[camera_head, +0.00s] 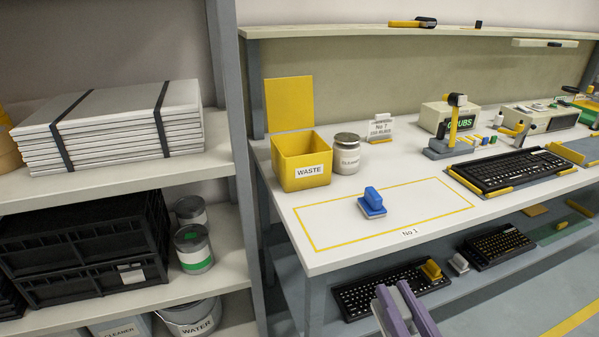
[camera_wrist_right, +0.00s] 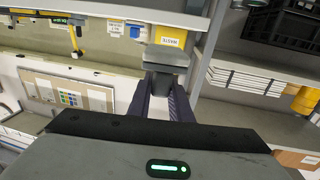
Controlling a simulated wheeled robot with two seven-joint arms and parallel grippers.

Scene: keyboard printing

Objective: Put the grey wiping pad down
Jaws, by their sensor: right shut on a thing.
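My right gripper (camera_head: 402,298) is low at the bottom of the head view, in front of the worktable's near edge. In the right wrist view its fingers (camera_wrist_right: 160,90) are shut on the grey wiping pad (camera_wrist_right: 166,57), with the wider plate beyond the fingertips. In the head view I cannot clearly tell the pad from the fingers. A blue pad (camera_head: 371,204) stands on the white worktable (camera_head: 330,262), inside a yellow-outlined rectangle. My left gripper is not in view.
The yellow waste bin (camera_head: 301,161) and a cleaner tin (camera_head: 346,154) stand behind the outlined area. A keyboard (camera_head: 515,171) lies to the right. Below, a shelf holds keyboards (camera_head: 497,246) and a small light block (camera_head: 459,263). A rack post (camera_head: 247,180) stands left.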

